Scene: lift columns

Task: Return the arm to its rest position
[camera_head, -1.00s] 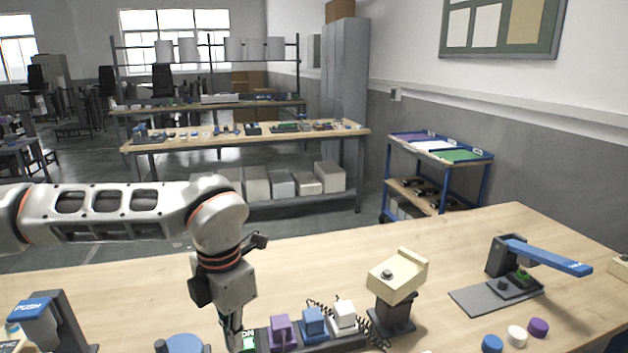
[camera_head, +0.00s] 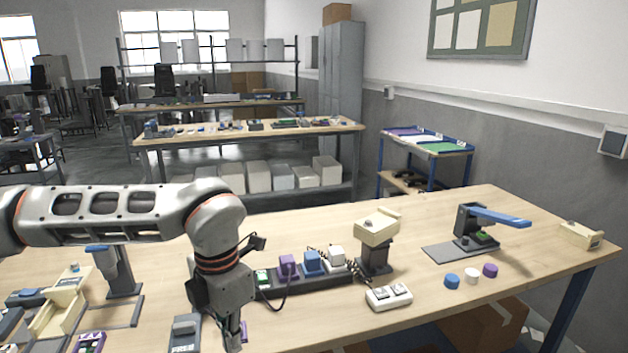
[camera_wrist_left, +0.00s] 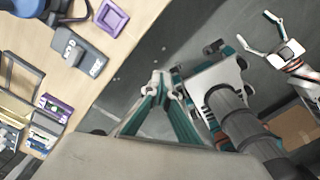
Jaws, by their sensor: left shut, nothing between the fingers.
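My left arm comes in from the left in the head view, bent at the elbow. Its gripper (camera_head: 234,338) points down at the near edge of the workbench (camera_head: 420,215), in front of the power strip (camera_head: 325,282). In the left wrist view the left gripper's teal fingers (camera_wrist_left: 162,82) meet at their tips, shut and empty, with grey floor behind them. My right gripper (camera_wrist_left: 262,36) shows at the upper right of that view, its two fingers spread apart with nothing between them. The right arm is not in the head view.
Near the left gripper are a grey block (camera_head: 185,333) and a purple square piece (camera_wrist_left: 112,17). A beige device on a dark stand (camera_head: 376,230), a two-button box (camera_head: 388,297) and a blue-lever press (camera_head: 490,217) stand further right. The bench's middle is mostly clear.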

